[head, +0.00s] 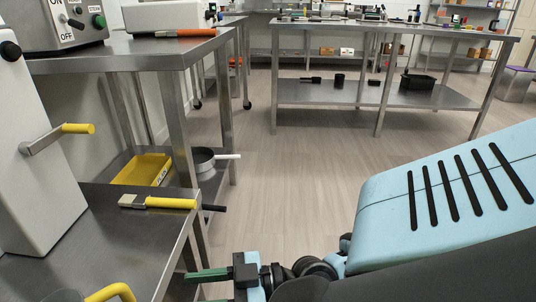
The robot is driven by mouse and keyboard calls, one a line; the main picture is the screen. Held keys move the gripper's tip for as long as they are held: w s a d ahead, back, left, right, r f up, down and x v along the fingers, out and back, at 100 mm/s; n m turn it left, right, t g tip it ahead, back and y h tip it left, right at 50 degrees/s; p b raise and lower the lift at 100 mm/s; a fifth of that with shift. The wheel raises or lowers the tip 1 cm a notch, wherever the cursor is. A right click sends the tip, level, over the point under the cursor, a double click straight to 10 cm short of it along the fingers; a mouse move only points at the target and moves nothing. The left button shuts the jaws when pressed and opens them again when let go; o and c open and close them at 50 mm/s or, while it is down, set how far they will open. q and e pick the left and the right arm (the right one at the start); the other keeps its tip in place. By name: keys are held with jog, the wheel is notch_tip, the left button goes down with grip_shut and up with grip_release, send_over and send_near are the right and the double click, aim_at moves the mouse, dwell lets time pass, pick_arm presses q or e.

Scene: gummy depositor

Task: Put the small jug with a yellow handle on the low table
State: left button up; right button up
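A curved yellow handle (112,292) shows at the bottom left edge, above a steel table. It may belong to the small jug; the body below it is cut off by the frame. The nearer steel table (125,240) at the left stands lower than the steel table (125,55) behind it. I cannot tell which surface is the low table. My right gripper (207,275) comes in from the lower right, its green finger pointing left near the nearer table's right edge. Its finger gap is not clear and I see nothing held. My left gripper is not in view.
A white machine with a yellow lever (77,129) stands on the nearer table. A yellow-handled brush (160,202) lies by its far edge. A yellow tray (143,168) and a pan (202,158) sit on a lower shelf. Open floor (290,185) lies between the tables.

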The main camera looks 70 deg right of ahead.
jog(key=s+a+f+m+g+h, duration=0.1)
jog(key=s+f+g+h, duration=0.15)
jog(key=s+f, duration=0.65)
jog(key=s+a+f+m+g+h, duration=0.1)
jog(key=s+f+m+g+h, duration=0.15)
jog(key=s+f, duration=0.7)
jog(key=s+f+g+h, duration=0.1)
jog(key=s+f+g, duration=0.2)
jog(key=s, duration=0.6)
jog(key=s+a+f+g+h, duration=0.1)
jog(key=s+f+g, duration=0.2)
jog(key=s+f, duration=0.5)
jog(key=shift+s+a+m+g+h, duration=0.15)
jog(key=shift+s+m+g+h, duration=0.15)
jog(key=shift+s+m+h, duration=0.25)
